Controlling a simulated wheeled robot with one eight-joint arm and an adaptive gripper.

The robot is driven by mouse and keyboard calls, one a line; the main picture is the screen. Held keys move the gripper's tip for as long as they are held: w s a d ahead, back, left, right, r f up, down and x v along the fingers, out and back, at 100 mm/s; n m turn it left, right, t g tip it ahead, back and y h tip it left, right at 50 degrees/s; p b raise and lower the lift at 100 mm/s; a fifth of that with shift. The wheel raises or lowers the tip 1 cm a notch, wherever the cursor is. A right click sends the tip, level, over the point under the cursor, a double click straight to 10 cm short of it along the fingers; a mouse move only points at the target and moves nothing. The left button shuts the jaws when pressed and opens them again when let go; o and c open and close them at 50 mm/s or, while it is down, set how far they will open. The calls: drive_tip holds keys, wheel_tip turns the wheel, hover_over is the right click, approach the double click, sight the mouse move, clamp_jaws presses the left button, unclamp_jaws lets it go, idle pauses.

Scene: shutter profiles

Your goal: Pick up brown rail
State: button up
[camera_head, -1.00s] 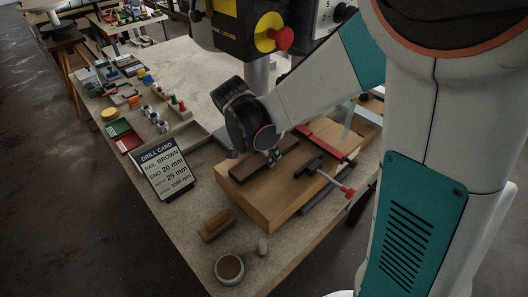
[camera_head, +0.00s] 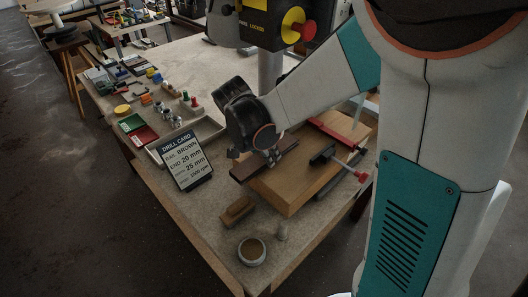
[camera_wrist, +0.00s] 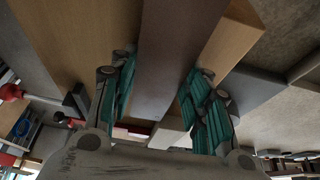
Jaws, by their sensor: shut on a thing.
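The brown rail (camera_head: 250,169) is a dark, straight bar at the back left of a wooden block (camera_head: 306,187). Its near-left end sticks out past the block's edge. My gripper (camera_head: 271,158) is around the rail near its middle. In the wrist view the rail (camera_wrist: 172,65) runs between the two green-padded fingers of my gripper (camera_wrist: 160,80), which are shut on it. The rail seems to be slightly above the block; its underside is hidden. The drill card (camera_head: 184,160) on the bench reads rail brown, end 20 mm, 25 mm.
A red bar (camera_head: 330,134) and a red-handled clamp (camera_head: 352,172) are at the block's right. A small wooden piece (camera_head: 238,211), a round bowl (camera_head: 252,251) and a small peg (camera_head: 281,232) stand in front. The drill press (camera_head: 262,25) is behind.

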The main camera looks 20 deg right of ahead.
drive_tip(key=o, duration=1.2)
drive_tip(key=shift+c, duration=0.2)
drive_tip(key=v, duration=1.2)
drive_tip(key=shift+o, duration=0.2)
